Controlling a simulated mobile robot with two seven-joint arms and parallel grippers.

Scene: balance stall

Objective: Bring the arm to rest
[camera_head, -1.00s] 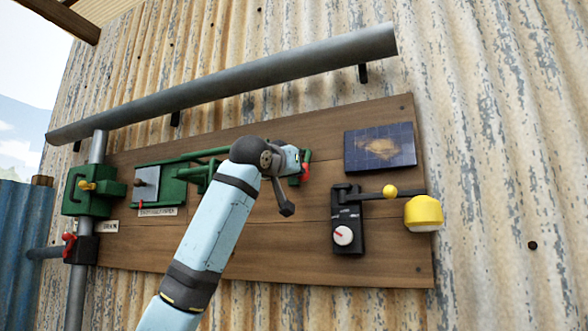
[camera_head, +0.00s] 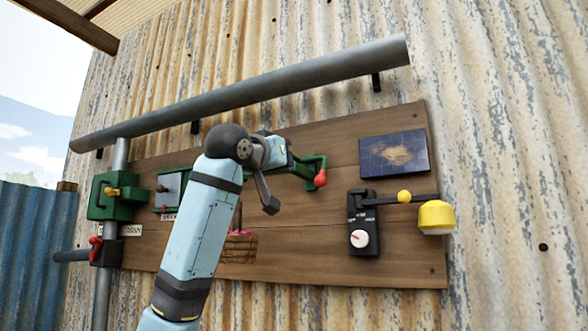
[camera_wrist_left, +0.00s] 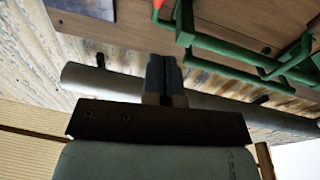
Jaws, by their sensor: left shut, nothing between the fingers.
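My left arm (camera_head: 200,220), light blue with dark joints, rises from the bottom in the head view and crosses in front of a wooden board. Its bent wrist is in front of the green linkage on the board and hides part of it. My left gripper (camera_wrist_left: 164,78) shows in the left wrist view with its fingers together and nothing between them. Green bars (camera_wrist_left: 225,45) of the linkage show beyond the fingers at upper right; I see no contact. My right gripper is not in view.
A grey pipe (camera_head: 250,92) runs above.

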